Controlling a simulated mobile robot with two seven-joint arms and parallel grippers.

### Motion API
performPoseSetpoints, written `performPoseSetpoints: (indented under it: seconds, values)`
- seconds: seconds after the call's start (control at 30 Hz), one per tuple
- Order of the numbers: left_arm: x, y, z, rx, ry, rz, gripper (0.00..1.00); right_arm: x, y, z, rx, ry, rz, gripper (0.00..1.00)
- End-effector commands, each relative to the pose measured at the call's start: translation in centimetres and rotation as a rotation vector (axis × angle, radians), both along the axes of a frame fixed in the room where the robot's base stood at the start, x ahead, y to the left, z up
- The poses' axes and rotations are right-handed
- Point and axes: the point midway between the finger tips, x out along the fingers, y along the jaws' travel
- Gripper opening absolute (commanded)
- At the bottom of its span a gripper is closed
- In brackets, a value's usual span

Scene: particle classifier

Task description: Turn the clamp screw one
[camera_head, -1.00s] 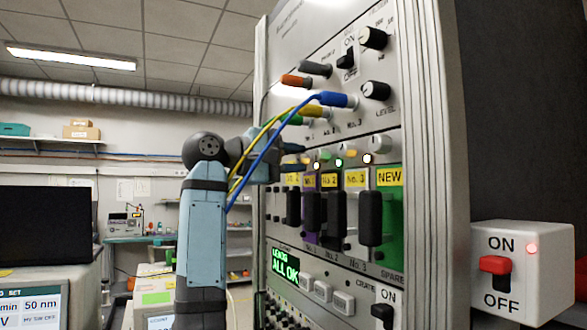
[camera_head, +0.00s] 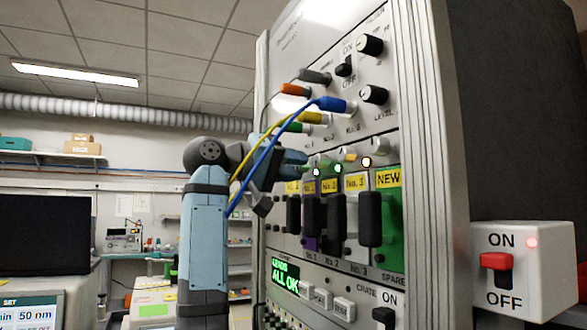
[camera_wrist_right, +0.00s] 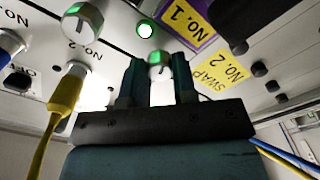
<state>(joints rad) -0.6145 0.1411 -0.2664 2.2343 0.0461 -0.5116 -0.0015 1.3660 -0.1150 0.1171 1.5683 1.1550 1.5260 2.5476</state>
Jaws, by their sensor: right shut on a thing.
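Clamp screw one (camera_wrist_right: 158,58) is a small round metal knob beside the yellow No. 1 label (camera_wrist_right: 178,17) in the right wrist view. My right gripper (camera_wrist_right: 160,70) has its two dark fingers on either side of the knob, shut on it. A green light (camera_wrist_right: 145,29) glows next to it. In the head view my right gripper (camera_head: 292,158) reaches in from the left at the row of screws above the modules. The screw is hidden there behind the gripper and cables. My left gripper is in neither view.
Yellow and blue cables (camera_head: 268,152) hang from the plugs and pass in front of my right wrist. Another knob (camera_wrist_right: 82,20) sits near the held one. Black module handles (camera_head: 334,215) stand below. A white ON/OFF box (camera_head: 535,262) is at right.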

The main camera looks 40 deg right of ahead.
Motion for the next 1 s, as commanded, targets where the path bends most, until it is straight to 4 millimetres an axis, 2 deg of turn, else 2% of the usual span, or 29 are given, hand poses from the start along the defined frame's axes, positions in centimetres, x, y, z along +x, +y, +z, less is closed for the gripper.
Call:
performPoseSetpoints:
  seconds: [0.23, 0.73, 0.77, 0.83, 0.87, 1.0]
  values:
    - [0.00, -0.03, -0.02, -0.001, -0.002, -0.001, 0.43, -0.01, 0.01, -0.03, -0.022, -0.070, 0.000, 0.02]
    - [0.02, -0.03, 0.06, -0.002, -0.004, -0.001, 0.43, -0.01, 0.00, -0.03, -0.026, -0.085, -0.001, 0.02]
    - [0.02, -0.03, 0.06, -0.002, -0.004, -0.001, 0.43, -0.01, 0.00, -0.03, -0.026, -0.085, -0.001, 0.30]
    - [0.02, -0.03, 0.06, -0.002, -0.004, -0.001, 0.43, -0.01, 0.00, -0.03, -0.026, -0.085, -0.001, 0.47]
    - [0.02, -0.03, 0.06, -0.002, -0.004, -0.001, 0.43, -0.02, 0.01, -0.02, -0.026, -0.085, -0.001, 0.52]
    - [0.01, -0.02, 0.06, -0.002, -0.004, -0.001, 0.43, -0.01, 0.00, -0.01, -0.027, -0.085, 0.000, 0.52]
